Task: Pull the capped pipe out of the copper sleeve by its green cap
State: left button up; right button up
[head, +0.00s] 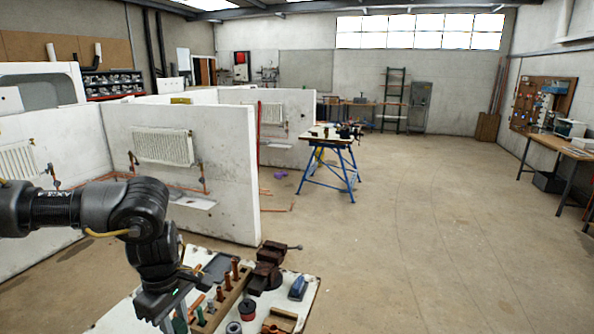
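My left gripper (168,318) points down over the near left part of the white workboard (115,318) at the bottom of the head view. Its fingertips run close to the lower edge, and I cannot tell whether they are open or shut. Copper-coloured upright pipes or sleeves (235,267) stand in a row in a wooden block (232,296) just right of the gripper. A small green piece (200,315), perhaps the green cap, shows at the near end of the row, right beside the gripper. The gripper partly hides this area. My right gripper is not in view.
A dark vise (266,268) stands at the board's back, with a blue-grey tool (298,287), a red spool (247,309) and a wooden brush-like block (280,320) nearby. White partition walls (235,205) with radiators stand behind.

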pick_arm(q)
jog(key=shift+r+p, duration=1.95)
jog(key=shift+r, duration=0.6)
jog(key=shift+f, duration=0.1)
